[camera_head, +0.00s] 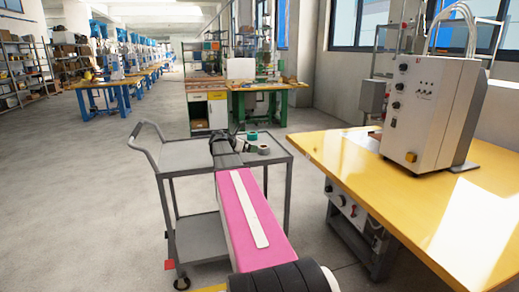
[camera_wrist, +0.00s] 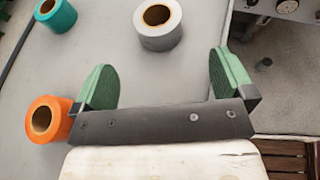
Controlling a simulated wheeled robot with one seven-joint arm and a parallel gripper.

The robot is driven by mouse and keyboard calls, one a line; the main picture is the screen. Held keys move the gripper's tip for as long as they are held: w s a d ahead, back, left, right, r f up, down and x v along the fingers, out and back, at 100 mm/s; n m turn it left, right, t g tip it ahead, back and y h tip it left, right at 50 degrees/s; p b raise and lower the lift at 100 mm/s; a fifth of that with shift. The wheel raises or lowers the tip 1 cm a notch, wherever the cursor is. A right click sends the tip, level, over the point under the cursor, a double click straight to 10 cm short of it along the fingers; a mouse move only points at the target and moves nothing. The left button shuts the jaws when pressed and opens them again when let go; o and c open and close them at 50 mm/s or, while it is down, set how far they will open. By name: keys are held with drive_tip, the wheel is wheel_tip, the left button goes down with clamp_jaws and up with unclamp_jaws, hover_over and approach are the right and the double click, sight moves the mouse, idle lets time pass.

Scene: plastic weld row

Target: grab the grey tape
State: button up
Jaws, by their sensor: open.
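The grey tape (camera_wrist: 160,38) is a roll with an orange-brown core, lying on the grey cart top near the top middle of the wrist view. My gripper (camera_wrist: 163,75) is open, with green-padded fingers spread apart and nothing between them. The grey tape lies beyond the fingertips, roughly in line with the gap between them. In the head view the grey tape (camera_head: 263,150) shows small on the cart, and my arm reaches over the cart and hides part of its top.
A teal tape roll (camera_wrist: 58,15) and an orange tape roll (camera_wrist: 46,120) lie left of the grey tape. The cart (camera_head: 185,153) has a raised handle at its left. A yellow table (camera_head: 440,200) with a white machine (camera_head: 425,110) stands close at the right. Open floor lies left.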

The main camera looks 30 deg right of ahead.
sight(263, 150)
drive_tip(key=x, duration=0.5)
drive_tip(key=shift+w, duration=0.15)
drive_tip(key=shift+r+x, duration=0.15)
drive_tip(key=shift+x, duration=1.25)
drive_tip(key=shift+r+x, duration=0.15)
drive_tip(key=shift+x, duration=1.3)
drive_tip(key=shift+d, duration=0.1)
drive_tip(key=c, duration=1)
